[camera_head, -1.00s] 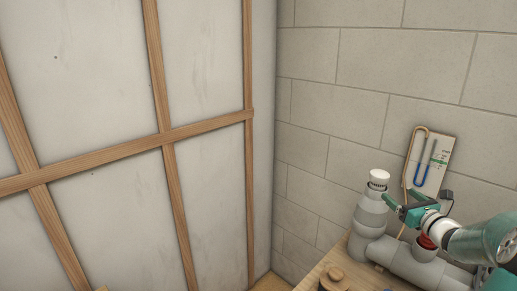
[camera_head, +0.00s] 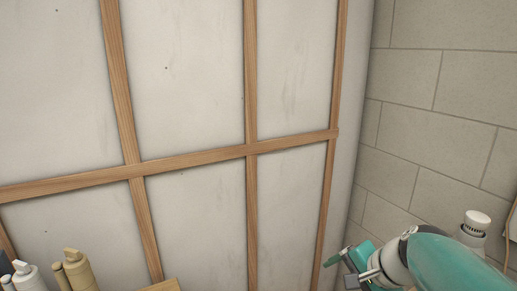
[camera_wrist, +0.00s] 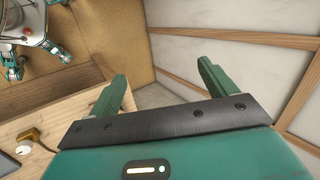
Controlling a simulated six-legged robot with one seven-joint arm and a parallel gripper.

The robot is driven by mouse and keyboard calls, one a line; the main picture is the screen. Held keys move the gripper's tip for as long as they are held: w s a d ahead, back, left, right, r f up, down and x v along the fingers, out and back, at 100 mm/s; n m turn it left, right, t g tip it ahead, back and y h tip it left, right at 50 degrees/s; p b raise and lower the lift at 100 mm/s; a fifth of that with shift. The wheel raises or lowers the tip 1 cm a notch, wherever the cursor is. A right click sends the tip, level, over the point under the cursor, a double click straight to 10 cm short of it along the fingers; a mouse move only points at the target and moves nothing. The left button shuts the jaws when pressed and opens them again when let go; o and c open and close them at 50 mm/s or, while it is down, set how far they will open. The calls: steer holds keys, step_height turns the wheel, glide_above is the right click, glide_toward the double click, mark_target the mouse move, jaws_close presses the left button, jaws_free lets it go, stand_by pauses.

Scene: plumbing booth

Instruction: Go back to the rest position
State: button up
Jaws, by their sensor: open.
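My gripper (camera_head: 340,268) shows at the bottom right of the head view, in front of the wooden-framed panel wall (camera_head: 190,90). In the wrist view my gripper (camera_wrist: 163,85) has its two green fingers spread apart with nothing between them, so it is open and empty. Past the fingers are the panel wall and a wooden bench edge (camera_wrist: 50,117). The fingertips touch nothing that I can see.
Several bottles (camera_head: 76,268) stand at the bottom left. A brass-coloured fitting (camera_wrist: 25,147) lies on the bench. The space before the panel wall is clear.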

steer(key=s+a+n+h, duration=0.3)
steer(key=s+n+h, duration=0.1)
steer(key=s+n, duration=0.7)
steer(key=shift+s+r, duration=0.2)
steer(key=shift+r, duration=0.1)
